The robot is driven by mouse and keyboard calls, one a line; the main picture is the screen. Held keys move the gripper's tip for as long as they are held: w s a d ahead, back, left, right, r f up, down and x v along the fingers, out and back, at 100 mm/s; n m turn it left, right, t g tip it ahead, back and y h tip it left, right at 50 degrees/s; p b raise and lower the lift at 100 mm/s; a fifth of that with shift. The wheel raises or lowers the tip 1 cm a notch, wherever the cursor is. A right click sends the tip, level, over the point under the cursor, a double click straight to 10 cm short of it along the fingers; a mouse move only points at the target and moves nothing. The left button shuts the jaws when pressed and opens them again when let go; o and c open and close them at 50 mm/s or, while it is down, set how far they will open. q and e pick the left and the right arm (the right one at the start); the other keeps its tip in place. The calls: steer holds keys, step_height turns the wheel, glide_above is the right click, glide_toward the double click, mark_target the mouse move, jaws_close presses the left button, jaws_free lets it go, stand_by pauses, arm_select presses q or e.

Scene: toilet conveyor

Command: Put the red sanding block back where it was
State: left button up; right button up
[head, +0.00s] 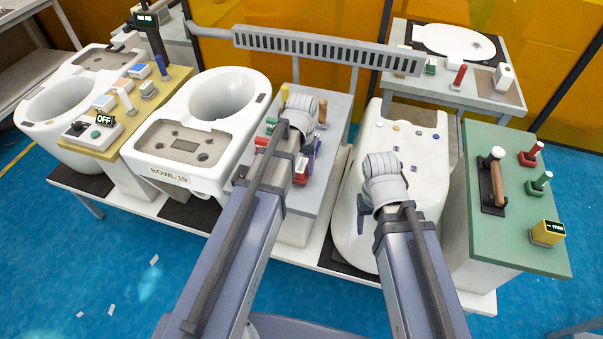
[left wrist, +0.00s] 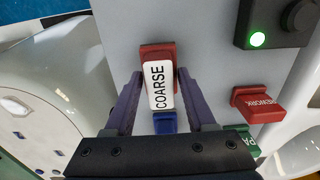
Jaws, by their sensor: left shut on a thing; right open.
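The red sanding block (left wrist: 158,84) has a white face marked COARSE. In the left wrist view it sits between the two purple fingers of my left gripper (left wrist: 157,92), which is shut on it. Red shows around its far end, and a blue piece (left wrist: 165,123) shows at its near end. In the head view my left gripper (head: 308,160) is low at the grey stand, with some red of the block (head: 302,169) showing. Whether the block touches the surface I cannot tell. My right gripper (head: 363,212) is open over the white toilet part; its fingers are mostly hidden.
Near the block are a red REWORK piece (left wrist: 258,104), a green piece (left wrist: 244,134) and a dark box with a green light (left wrist: 257,39). The grey stand (head: 338,115) lies between the white bowl (head: 200,120) and another toilet part (head: 420,150). A green-topped stand (head: 505,235) is at right.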

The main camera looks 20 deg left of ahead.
mark_target(301, 165)
arm_select(q)
steer(key=shift+f, duration=0.65)
steer(key=shift+r, duration=0.1)
arm_select(e)
steer(key=shift+f, duration=0.55)
steer(key=shift+f, duration=0.1)
arm_select(q)
steer(key=o, duration=0.7)
steer(key=shift+f+b, duration=0.2)
steer(key=shift+b, duration=0.1)
steer(key=o, duration=0.5)
steer(key=shift+r, duration=0.15)
step_height(301, 165, up, 12)
steer(key=p, duration=1.3)
steer(key=s+d+m+y, duration=0.1)
steer(key=s+d+m, duration=0.2)
steer(key=s+d, duration=0.7)
steer(key=s, duration=0.4)
steer(key=shift+s+d+r, duration=0.15)
steer(key=shift+s+d, duration=0.05)
steer(key=shift+d, duration=0.05)
arm_select(e)
step_height(301, 165, up, 12)
